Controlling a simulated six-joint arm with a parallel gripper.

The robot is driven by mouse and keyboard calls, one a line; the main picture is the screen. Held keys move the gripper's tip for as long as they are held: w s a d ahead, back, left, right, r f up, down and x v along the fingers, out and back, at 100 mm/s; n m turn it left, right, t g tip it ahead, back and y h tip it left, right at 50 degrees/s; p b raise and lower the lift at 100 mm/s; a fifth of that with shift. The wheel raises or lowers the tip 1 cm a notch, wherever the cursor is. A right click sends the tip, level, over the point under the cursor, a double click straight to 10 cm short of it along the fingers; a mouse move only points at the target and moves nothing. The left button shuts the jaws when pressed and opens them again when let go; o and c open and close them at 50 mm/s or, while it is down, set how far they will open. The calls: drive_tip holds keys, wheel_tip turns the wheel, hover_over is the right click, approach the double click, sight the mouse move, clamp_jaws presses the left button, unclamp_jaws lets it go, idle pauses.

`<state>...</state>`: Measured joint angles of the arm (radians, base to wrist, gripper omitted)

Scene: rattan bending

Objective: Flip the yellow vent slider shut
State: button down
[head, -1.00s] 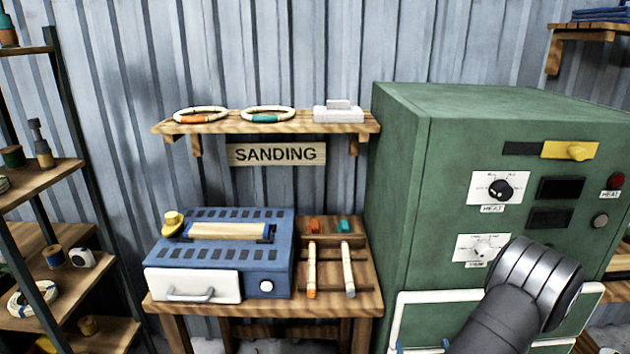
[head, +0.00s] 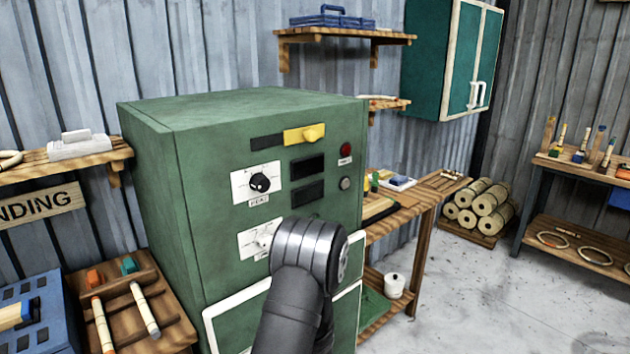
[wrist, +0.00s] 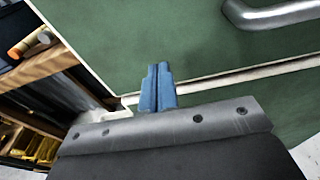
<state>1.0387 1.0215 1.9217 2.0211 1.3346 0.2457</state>
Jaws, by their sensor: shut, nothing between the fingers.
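The yellow vent slider (head: 304,134) sits high on the front of the green cabinet (head: 210,225). It covers the right part of its slot, and the dark slot (head: 266,143) shows bare to its left. My gripper shows in the wrist view (wrist: 157,80) as two blue fingers pressed together, empty. They are in front of the green cabinet's lower front, near a white-edged door and its grey handle (wrist: 270,17). In the head view my arm stands below the slider and the fingers are hidden. The gripper is apart from the slider.
Below the slider are a black heat knob (head: 260,182), a second dial (head: 263,240), dark displays and a red button (head: 346,149). A wooden bench (head: 405,210) stands right of the cabinet. Sanding sticks lie on a wooden rack (head: 135,318) at its left.

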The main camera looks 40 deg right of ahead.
drive_tip(key=s+d+r+m+g+h, duration=0.1)
drive_tip(key=s+d+r+g+h, duration=0.1)
drive_tip(key=d, duration=0.6)
drive_tip(key=s+d+r+g+h, duration=0.1)
drive_tip(key=d+r+g, duration=0.1)
drive_tip(key=d, duration=0.7)
drive_tip(key=s+d+r+m+g+h, duration=0.1)
drive_tip(key=s+d+r+h, duration=0.1)
drive_tip(key=d, duration=0.6)
wheel_tip(320, 180, up, 44)
drive_tip(key=n+t+h, duration=0.2)
drive_tip(key=n+t, duration=0.2)
drive_tip(key=n, duration=1)
drive_tip(key=shift+s+a+f+t, duration=0.2)
drive_tip(key=shift+s+a+t, duration=0.1)
drive_tip(key=shift+a+t, duration=0.15)
